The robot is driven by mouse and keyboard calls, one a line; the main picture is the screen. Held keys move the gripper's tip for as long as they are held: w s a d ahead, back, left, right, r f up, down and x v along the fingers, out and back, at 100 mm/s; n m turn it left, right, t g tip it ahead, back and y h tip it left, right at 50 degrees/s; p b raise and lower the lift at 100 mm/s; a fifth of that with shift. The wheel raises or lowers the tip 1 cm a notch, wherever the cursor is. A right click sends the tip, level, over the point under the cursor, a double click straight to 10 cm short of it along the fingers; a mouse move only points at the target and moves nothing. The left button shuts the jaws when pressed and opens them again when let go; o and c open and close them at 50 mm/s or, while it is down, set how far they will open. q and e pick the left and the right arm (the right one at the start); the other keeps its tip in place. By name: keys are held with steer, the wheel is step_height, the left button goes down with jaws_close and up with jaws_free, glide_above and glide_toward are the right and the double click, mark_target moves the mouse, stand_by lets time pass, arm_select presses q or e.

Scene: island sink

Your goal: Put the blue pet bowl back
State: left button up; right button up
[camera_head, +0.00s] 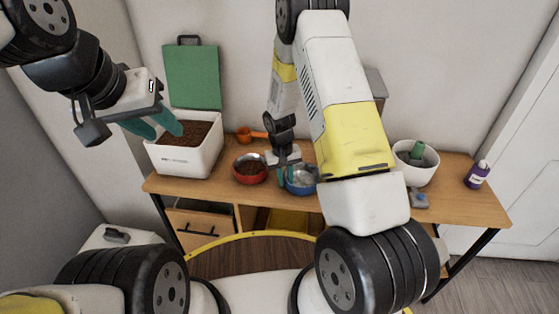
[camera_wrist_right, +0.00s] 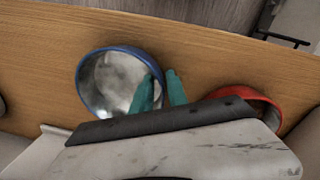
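The blue pet bowl (camera_head: 300,181) is on the wooden table, beside a red bowl. It shows a blue rim and a silvery inside in the right wrist view (camera_wrist_right: 108,88). My right gripper (camera_head: 284,163) points down at the bowl's left rim. In the right wrist view its teal fingers (camera_wrist_right: 161,88) are close together on either side of the rim, one inside the bowl and one outside, and look shut on it. I cannot tell whether the bowl is lifted. My left gripper (camera_head: 152,127) is open and empty, up by the white bin.
The red bowl (camera_head: 250,169) holds brown food, close to my right gripper. A white bin (camera_head: 186,158) of brown kibble with a raised green lid (camera_head: 192,77) stands left. An orange scoop (camera_head: 246,134), a white pot (camera_head: 416,172) and a purple bottle (camera_head: 477,175) are on the table (camera_head: 455,204).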

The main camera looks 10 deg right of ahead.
steer(key=shift+r, duration=0.1)
steer(key=s+d+r+t+y, duration=0.1)
steer(key=s+r, duration=0.3)
steer(key=r, duration=1.1)
steer(key=s+r+t+y, duration=0.1)
steer(key=s+r, duration=0.3)
steer(key=r, duration=1)
steer(key=s+r+t, duration=0.2)
steer(key=s+r, duration=0.3)
steer(key=s, duration=0.2)
steer(key=s+d+r+t+y, duration=0.1)
steer(key=s+r+t, duration=0.1)
steer(key=s+r, duration=0.3)
steer(key=s, duration=0.3)
steer(key=shift+s+m, duration=0.2)
steer(key=shift+m, duration=0.1)
